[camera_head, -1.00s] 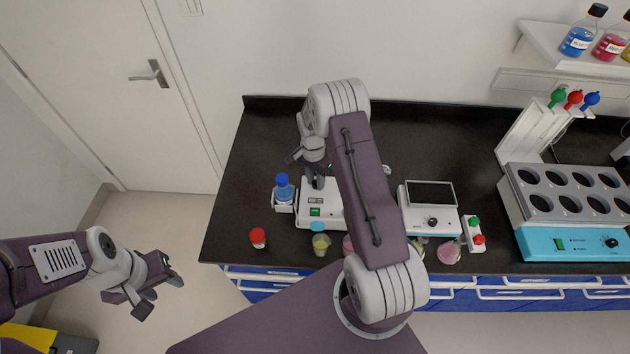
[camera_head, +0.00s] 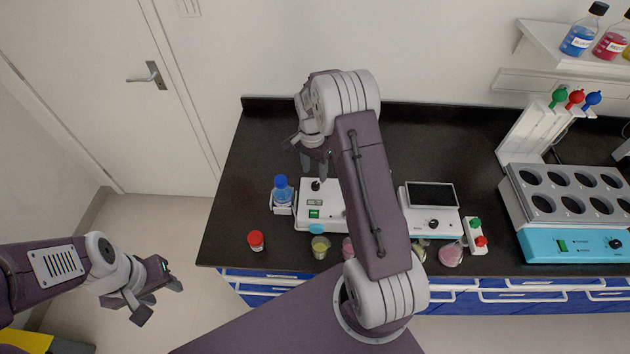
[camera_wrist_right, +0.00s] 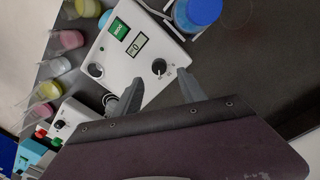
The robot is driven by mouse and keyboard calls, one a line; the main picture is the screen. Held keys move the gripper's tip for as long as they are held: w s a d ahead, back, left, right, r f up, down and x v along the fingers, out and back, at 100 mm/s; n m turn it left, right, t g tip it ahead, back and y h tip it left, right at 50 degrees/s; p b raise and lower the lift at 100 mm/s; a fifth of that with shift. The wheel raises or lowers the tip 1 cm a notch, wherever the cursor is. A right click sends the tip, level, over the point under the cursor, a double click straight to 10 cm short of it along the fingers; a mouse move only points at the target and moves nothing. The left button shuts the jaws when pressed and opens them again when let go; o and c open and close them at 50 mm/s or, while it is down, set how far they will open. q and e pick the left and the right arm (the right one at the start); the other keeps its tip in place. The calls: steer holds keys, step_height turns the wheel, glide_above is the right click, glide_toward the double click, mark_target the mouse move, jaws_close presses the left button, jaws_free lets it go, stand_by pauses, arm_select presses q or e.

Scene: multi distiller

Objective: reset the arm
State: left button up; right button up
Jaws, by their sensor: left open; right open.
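My right gripper (camera_head: 313,172) hangs open and empty above the white box device with a green display (camera_head: 312,222) on the black bench. In the right wrist view its two fingers (camera_wrist_right: 160,92) stand apart over the same device (camera_wrist_right: 120,68), close to its dark knob (camera_wrist_right: 159,66). The fingers appear clear of the knob. My left gripper (camera_head: 160,298) is open and empty, out over the floor to the left of the bench. My right arm hides part of the bench middle.
A blue-capped bottle (camera_head: 282,190) stands left of the device. A red-capped jar (camera_head: 256,241) and several flasks, one yellowish (camera_head: 320,247) and one pink (camera_head: 451,254), line the front edge. A device with a dark screen (camera_head: 431,196) and a multi-hole heater (camera_head: 572,242) stand right.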

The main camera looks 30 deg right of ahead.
step_height(320, 180, up, 4)
steer(key=shift+w+f, duration=0.1)
steer(key=shift+f, duration=0.15)
